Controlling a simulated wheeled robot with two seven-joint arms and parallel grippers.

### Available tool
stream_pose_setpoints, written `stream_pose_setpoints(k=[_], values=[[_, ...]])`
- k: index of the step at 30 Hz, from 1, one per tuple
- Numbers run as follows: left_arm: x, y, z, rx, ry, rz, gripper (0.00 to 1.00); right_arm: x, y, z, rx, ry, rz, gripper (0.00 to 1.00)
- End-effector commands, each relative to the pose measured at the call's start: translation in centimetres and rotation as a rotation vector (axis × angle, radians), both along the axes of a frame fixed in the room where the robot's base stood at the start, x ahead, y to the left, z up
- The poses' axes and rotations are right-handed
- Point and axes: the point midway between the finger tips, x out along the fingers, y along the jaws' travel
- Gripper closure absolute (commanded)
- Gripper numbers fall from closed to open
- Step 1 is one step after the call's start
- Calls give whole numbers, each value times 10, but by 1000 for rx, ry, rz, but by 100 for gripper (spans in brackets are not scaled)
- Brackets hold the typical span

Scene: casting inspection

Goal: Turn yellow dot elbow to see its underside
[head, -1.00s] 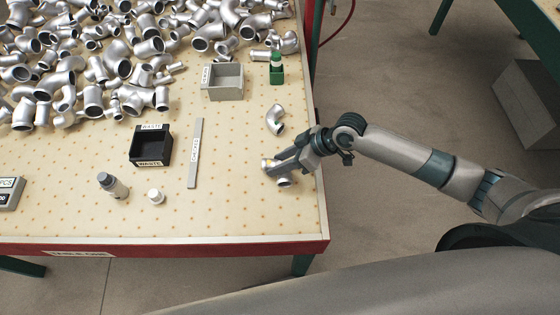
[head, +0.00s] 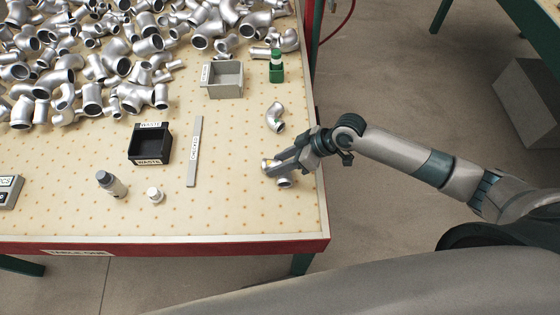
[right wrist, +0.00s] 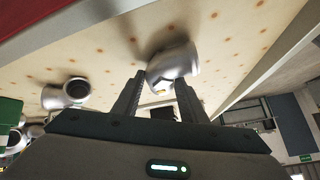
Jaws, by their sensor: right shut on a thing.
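The yellow dot elbow (head: 284,183) is a silvery pipe elbow near the table's right edge, partly hidden by my right gripper (head: 275,167). In the right wrist view the elbow (right wrist: 173,60) sits between the two fingertips of the gripper (right wrist: 161,84), which is shut on it. My left gripper is not in view.
Another silvery elbow (head: 275,117) lies just behind the gripper. Many fittings crowd the back left. The front right table is clear.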

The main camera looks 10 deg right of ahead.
Motion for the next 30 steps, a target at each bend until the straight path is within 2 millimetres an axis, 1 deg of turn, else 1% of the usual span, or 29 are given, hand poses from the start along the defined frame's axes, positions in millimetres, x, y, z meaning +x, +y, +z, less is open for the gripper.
stream_pose_setpoints(k=[4, 5, 6, 7, 8, 20, 26, 30], values=[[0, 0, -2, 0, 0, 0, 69, 0, 1, -2, 2, -1, 0, 100], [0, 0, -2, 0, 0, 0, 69, 1, 1, -2, 2, -2, -1, 59], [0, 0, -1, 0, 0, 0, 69, 0, 1, -1, 2, -1, 0, 50], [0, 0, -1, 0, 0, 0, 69, 0, 1, -1, 2, -1, 0, 42], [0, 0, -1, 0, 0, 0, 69, 0, 0, -1, 2, -1, 0, 40], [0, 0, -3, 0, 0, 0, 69, -1, -2, -1, -1, 0, 0, 40], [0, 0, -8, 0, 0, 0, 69, -3, -13, 10, -1, -3, -1, 40], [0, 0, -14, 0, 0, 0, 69, -9, -27, 25, -3, -2, 0, 40]])
